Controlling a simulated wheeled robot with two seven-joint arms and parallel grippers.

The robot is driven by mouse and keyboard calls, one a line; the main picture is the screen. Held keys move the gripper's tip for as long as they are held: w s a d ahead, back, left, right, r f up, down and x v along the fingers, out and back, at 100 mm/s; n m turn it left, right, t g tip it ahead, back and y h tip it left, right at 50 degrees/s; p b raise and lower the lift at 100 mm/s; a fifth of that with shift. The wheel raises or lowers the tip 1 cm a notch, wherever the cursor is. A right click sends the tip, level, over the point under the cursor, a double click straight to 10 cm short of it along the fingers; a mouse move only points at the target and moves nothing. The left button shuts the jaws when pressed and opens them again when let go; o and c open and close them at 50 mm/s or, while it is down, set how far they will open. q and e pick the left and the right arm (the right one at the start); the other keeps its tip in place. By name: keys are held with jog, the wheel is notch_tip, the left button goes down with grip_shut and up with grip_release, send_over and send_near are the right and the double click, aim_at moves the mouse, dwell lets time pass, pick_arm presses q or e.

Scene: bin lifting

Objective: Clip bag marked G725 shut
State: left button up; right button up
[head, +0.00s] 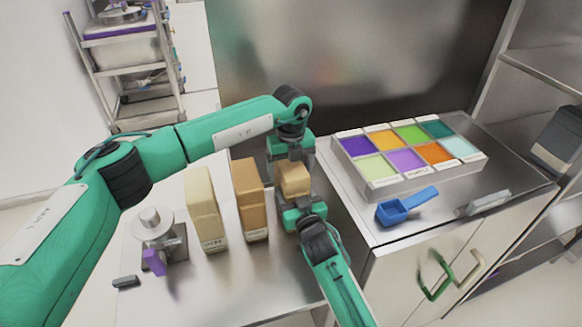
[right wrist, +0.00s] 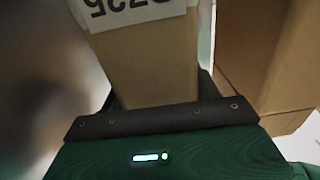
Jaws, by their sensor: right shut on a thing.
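A tan bag (head: 293,178) stands at the right end of a row of bags on the steel table. In the right wrist view this bag (right wrist: 150,65) bears a white label (right wrist: 130,10), upside down and cut off, with digits that look like 725. My right gripper (head: 300,212) is shut on the bag's lower part from the near side. My left gripper (head: 292,155) is at the bag's top, pointing down; its fingertips are too small and covered to tell whether they are apart. A small dark piece (head: 126,282), possibly a clip, lies at the table's front left.
A brown bag (head: 250,205) stands close left of the held one, with a cream bag (head: 204,215) beyond. A device with a purple part (head: 154,262) is further left. On the right counter are a tray of coloured compartments (head: 395,190) and a blue scoop (head: 405,207).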

jog(key=shift+f, duration=0.1)
pick_arm(q)
notch_tip(320, 180, up, 12)
dwell(0.6)
pick_arm(e)
jog(key=o, duration=1.5)
jog(key=shift+c, duration=0.2)
jog(key=shift+s, duration=0.1)
pick_arm(q)
notch_tip(320, 180, down, 3)
jog(key=b, duration=0.3)
pick_arm(e)
jog(key=v, duration=1.3)
jog(key=shift+s, duration=0.35)
jog(key=shift+d, duration=0.1)
